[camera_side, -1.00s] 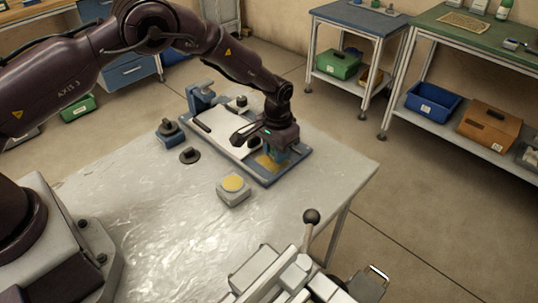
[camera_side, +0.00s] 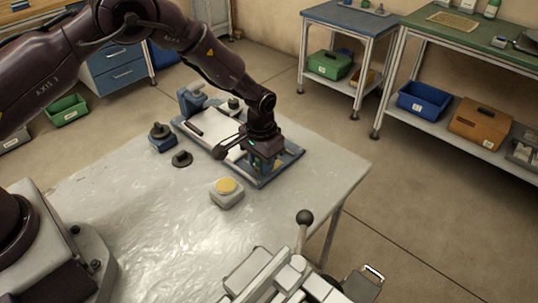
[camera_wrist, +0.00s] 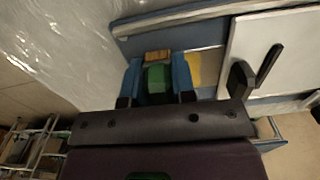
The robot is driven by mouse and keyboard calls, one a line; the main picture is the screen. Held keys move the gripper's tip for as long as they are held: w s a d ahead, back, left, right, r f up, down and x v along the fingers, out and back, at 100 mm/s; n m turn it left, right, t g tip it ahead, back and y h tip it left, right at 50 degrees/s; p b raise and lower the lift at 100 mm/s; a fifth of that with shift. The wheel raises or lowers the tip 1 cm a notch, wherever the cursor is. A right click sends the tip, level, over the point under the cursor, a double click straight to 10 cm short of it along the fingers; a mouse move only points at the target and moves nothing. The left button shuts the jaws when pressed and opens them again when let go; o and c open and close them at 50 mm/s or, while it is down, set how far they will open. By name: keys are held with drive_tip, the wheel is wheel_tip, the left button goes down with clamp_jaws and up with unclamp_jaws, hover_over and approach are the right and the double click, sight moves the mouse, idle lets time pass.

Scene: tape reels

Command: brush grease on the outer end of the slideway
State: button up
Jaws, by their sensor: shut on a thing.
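The slideway (camera_side: 292,160) is a long blue base with a pale sliding plate (camera_side: 222,138), on the metal table. My gripper (camera_side: 263,163) is low over its near right end. In the wrist view my gripper's blue fingers (camera_wrist: 158,82) are shut on the green handle of a brush (camera_wrist: 157,78). Its tan bristles (camera_wrist: 157,56) point at the slideway end; whether they touch it I cannot tell. A yellow grease patch (camera_wrist: 195,68) shows beside the right finger, partly hidden by it. A pale grease pot (camera_side: 227,193) with a yellow top stands in front of the slideway.
A dark blue block with a black knob (camera_side: 161,136) and a black round piece (camera_side: 182,159) stand left of the slideway. A lever with a black ball (camera_side: 304,217) rises at the near table edge. The front left of the table is clear.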

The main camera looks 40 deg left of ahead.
drive_tip(key=shift+s, duration=0.55)
drive_tip(key=shift+r, duration=4.1)
